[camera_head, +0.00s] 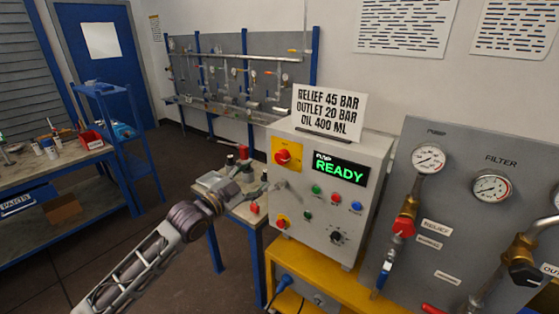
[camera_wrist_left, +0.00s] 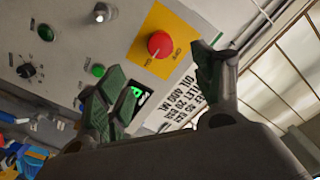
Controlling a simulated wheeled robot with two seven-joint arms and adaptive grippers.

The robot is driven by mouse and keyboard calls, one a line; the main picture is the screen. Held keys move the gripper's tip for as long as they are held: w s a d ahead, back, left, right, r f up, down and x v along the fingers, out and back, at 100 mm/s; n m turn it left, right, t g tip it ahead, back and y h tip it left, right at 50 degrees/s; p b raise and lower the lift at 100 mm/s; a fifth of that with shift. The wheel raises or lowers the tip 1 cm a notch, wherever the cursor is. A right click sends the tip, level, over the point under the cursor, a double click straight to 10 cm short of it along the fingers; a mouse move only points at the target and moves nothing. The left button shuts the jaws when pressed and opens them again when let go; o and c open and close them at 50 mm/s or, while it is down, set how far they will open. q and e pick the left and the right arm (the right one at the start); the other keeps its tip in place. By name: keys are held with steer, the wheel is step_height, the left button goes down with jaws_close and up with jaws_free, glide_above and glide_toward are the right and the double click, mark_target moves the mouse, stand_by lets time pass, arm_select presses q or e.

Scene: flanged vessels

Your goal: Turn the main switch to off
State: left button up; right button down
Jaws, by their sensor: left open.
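The main switch (camera_head: 282,156) is a red knob on a yellow plate, at the upper left of the grey control box's front. In the left wrist view the red knob (camera_wrist_left: 159,44) shows on its yellow plate, beyond the fingertips. My left gripper (camera_head: 258,185) is in front of the box's left side, a little lower and left of the switch. In the left wrist view the gripper (camera_wrist_left: 160,82) is open with nothing between its fingers, apart from the knob. My right gripper is out of view.
The lit display (camera_head: 340,170) reads READY, with coloured buttons below. A placard (camera_head: 328,108) stands on top. A gauge panel (camera_head: 455,200) stands right; a small blue-legged bench (camera_head: 250,215) stands left.

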arm_select(q)
steer(key=shift+w, duration=0.1)
steer(key=p, duration=0.1)
glide_toward(280, 159)
steer(key=shift+x, duration=1.3)
steer(key=shift+p+x, duration=0.8)
steer(key=shift+x, duration=2.85)
steer(key=shift+f, duration=0.1)
steer(key=c, duration=1)
